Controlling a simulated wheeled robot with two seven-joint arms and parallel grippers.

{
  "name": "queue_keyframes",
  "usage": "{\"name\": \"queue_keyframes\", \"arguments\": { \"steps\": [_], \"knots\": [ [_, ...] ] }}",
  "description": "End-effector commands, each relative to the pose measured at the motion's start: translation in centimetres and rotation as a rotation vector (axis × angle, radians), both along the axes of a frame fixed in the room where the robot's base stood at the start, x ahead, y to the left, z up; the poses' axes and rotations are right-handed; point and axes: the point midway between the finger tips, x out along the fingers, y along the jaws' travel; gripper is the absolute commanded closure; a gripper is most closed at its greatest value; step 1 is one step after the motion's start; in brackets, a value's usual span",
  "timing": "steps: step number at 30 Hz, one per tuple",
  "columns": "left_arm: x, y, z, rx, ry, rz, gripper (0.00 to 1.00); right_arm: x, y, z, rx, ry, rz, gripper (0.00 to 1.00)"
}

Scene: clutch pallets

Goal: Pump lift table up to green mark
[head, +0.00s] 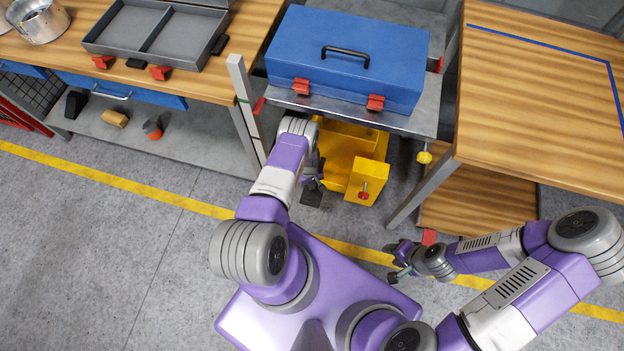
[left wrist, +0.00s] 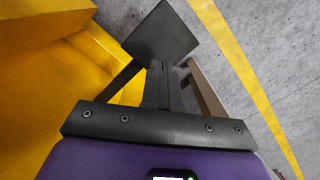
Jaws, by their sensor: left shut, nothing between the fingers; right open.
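The lift table has a grey platform (head: 415,122) and a yellow base (head: 350,150). A pale post (head: 241,85) stands at its left with a thin green mark (head: 244,101). A red pointer (head: 259,105) at the platform's left edge shows beside the post, close to the mark's height in the picture. A dark square pedal (head: 311,197) is low in front of the base; it also shows in the left wrist view (left wrist: 160,35). My left gripper (head: 312,181) is shut and empty, just above or at the pedal; contact is unclear. My right gripper (head: 392,262) is open and empty.
A closed blue toolbox (head: 350,55) rests on the platform. A red-handled valve (head: 364,190) is on the base's front. A wooden workbench (head: 190,85) with a grey tray (head: 155,35) stands left, a wooden table (head: 540,90) right. The front-left floor is clear.

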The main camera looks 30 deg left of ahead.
Motion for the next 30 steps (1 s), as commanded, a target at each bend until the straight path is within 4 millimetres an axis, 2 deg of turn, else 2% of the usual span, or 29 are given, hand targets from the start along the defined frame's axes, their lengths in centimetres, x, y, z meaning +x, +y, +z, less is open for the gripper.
{"name": "queue_keyframes", "arguments": {
  "steps": [9, 15, 21, 30],
  "knots": [
    [-0.3, -0.3, -4.0, -0.001, 0.002, 0.000, 1.00, 0.0, 0.0, -2.7, 0.000, 0.000, 0.000, 0.57],
    [-0.4, -0.5, -6.0, 0.000, 0.001, 0.000, 1.00, 0.0, 0.0, -3.9, 0.000, 0.000, 0.000, 0.57],
    [-0.5, -0.5, -6.7, 0.000, 0.001, 0.001, 1.00, 0.0, 0.0, -4.3, 0.000, 0.000, 0.000, 0.57],
    [-0.5, -0.6, -6.7, 0.000, 0.001, 0.001, 1.00, 0.0, 0.0, -4.3, 0.000, 0.000, 0.000, 0.57]
  ]
}}
